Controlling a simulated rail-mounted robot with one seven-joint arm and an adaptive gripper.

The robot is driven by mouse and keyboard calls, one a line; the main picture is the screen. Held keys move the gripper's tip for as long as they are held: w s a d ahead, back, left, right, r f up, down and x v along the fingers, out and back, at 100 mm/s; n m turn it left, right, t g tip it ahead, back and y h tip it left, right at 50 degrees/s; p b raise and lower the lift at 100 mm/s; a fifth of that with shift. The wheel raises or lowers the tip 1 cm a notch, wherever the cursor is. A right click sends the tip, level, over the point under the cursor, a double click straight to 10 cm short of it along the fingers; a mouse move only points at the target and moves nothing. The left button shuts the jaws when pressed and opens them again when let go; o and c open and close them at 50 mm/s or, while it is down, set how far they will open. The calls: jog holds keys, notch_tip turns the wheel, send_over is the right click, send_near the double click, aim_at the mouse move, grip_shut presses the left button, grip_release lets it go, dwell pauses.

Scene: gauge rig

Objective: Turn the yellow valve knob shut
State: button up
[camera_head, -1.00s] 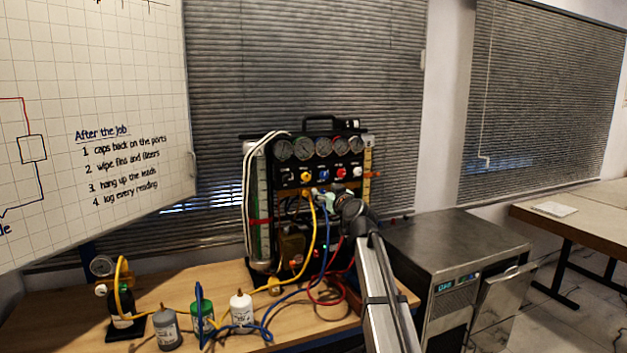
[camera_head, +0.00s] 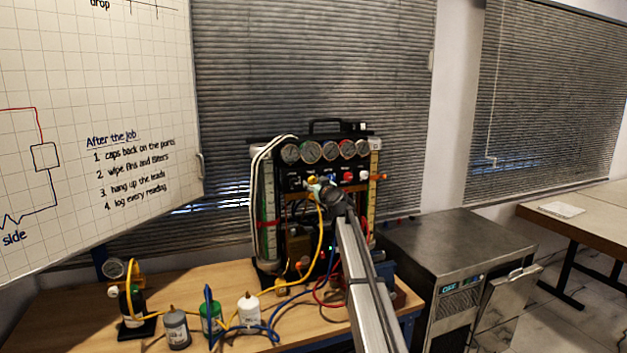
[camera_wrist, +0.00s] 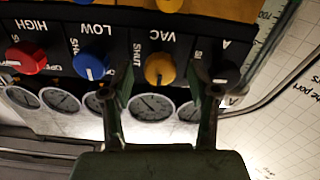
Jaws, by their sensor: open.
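The yellow valve knob (camera_wrist: 160,70) is labelled VAC on the black panel. The wrist view shows it upside down, with SHUT printed beside it. In the head view the yellow knob (camera_head: 312,180) is small and partly behind my gripper (camera_head: 325,188). In the wrist view my gripper (camera_wrist: 165,84) is open, with one finger on each side of the yellow knob. The left finger lies between it and the blue LOW knob (camera_wrist: 92,66); the right finger overlaps the black knob (camera_wrist: 224,72). I cannot tell whether either finger touches the yellow knob.
The red HIGH knob (camera_wrist: 27,58) is further left in the wrist view. A row of gauges (camera_head: 330,150) sits above the knobs. Yellow, blue and red hoses hang below the panel. Bottles, including a white one (camera_head: 248,312), stand on the wooden bench (camera_head: 75,312).

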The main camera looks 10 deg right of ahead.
jog(key=shift+x, duration=0.85)
grip_shut()
